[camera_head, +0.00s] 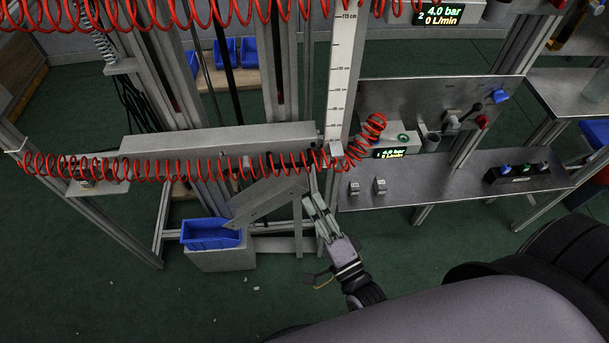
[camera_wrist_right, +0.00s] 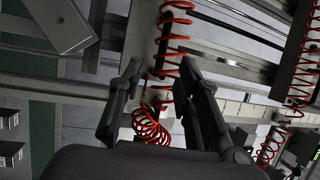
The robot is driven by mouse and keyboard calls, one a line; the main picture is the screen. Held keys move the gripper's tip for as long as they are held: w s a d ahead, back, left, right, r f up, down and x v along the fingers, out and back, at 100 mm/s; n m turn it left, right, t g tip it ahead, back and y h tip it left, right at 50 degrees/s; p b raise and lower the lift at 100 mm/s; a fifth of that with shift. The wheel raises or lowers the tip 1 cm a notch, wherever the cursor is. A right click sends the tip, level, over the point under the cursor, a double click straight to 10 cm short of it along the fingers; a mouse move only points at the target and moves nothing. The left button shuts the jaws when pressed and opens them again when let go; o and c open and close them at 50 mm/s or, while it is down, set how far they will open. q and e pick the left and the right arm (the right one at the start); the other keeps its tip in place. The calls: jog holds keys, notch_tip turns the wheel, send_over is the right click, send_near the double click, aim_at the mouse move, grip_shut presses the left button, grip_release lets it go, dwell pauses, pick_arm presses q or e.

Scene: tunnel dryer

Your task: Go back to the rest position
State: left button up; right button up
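My right gripper (camera_head: 314,202) is in the middle of the head view, pointing up and away towards the metal frame. In the right wrist view its two dark fingers (camera_wrist_right: 158,72) stand well apart with nothing held between them. A red coiled hose (camera_wrist_right: 152,124) shows beyond the gap between the fingers; I cannot tell the distance. My left gripper is not in view.
A metal bench (camera_head: 412,190) with several small blocks and a black button box (camera_head: 517,176) lies right of the gripper. A blue bin (camera_head: 211,233) is to its left. A vertical scale (camera_head: 343,75) and red coiled hose (camera_head: 215,164) are beyond. Green floor (camera_head: 180,300) is mostly clear.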

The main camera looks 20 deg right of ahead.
jog(key=s+d+f+n+g, duration=0.1)
jog(key=s+f+n+g, duration=0.2)
jog(key=f, duration=0.7)
jog(key=s+f+n+g, duration=0.4)
jog(key=f, duration=0.6)
jog(key=s+d+f+n+g, duration=0.1)
jog(key=s+f+n+g, duration=0.2)
jog(key=f, duration=0.7)
jog(key=s+d+f+n+g+h, duration=0.1)
jog(key=s+d+f+n+g, duration=0.1)
jog(key=s+f+n+g, duration=0.2)
jog(key=s+d+f+n+g+h, duration=0.1)
jog(key=s+d+f+n+g, duration=0.2)
jog(key=s+f, duration=0.7)
jog(key=s+n+g, duration=0.1)
jog(key=s, duration=0.6)
jog(key=shift+s+g, duration=0.25)
jog(key=shift+g, duration=0.05)
jog(key=shift+d+r, duration=0.1)
